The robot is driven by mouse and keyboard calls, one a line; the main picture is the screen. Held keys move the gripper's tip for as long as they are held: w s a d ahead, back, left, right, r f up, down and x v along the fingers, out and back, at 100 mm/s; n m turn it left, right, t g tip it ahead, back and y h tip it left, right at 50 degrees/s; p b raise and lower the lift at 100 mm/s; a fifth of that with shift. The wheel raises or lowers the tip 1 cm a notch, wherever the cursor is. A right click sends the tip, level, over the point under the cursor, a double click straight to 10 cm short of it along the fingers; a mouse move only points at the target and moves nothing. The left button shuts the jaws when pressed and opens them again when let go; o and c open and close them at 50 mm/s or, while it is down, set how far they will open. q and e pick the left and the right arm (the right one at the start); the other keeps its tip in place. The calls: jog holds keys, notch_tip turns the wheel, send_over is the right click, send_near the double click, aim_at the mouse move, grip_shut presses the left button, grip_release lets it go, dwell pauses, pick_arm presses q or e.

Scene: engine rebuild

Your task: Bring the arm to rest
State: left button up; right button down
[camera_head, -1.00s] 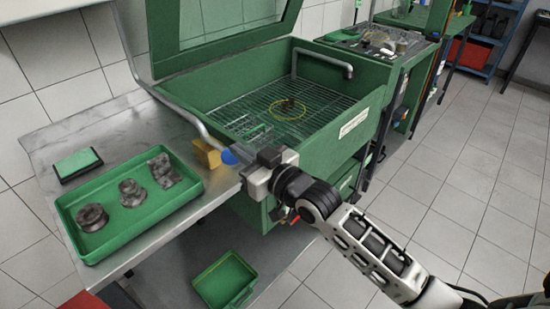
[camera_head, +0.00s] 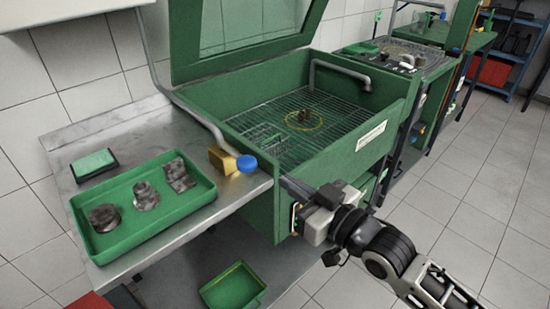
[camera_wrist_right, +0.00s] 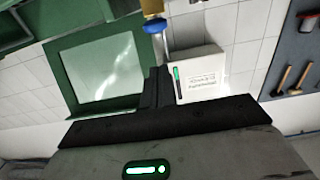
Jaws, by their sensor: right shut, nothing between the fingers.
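My right gripper (camera_head: 287,183) is shut and empty. In the head view it is in front of the green parts washer (camera_head: 345,155), with its fingertips close to the washer's front left corner. Its dark fingers (camera_wrist_right: 157,88) also show in the right wrist view. A yellow block (camera_head: 222,160) and a blue round cap (camera_head: 246,163) sit at the right end of the metal bench, just left of the fingertips and apart from them. My left gripper is not in view.
A green tray (camera_head: 205,199) with several dark metal parts stands on the metal bench (camera_head: 75,135). A green bin (camera_head: 235,287) is below. The tiled floor at right is clear.

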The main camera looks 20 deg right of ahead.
jog(key=s+f+g+h, duration=0.1)
jog(key=s+f+g, duration=0.1)
jog(key=s+f, duration=0.2)
jog(key=s+a+f+m+g+h, duration=0.1)
jog(key=s+f, duration=0.4)
jog(key=f, duration=0.6)
jog(key=s+f+m+g+h, duration=0.1)
jog(key=s+f+g+h, duration=0.1)
jog(key=s+f, duration=0.3)
notch_tip(320, 180, down, 3)
jog(key=shift+a+r+g+h, duration=0.15)
jog(key=shift+a+g+h, duration=0.15)
jog(key=shift+g, duration=0.3)
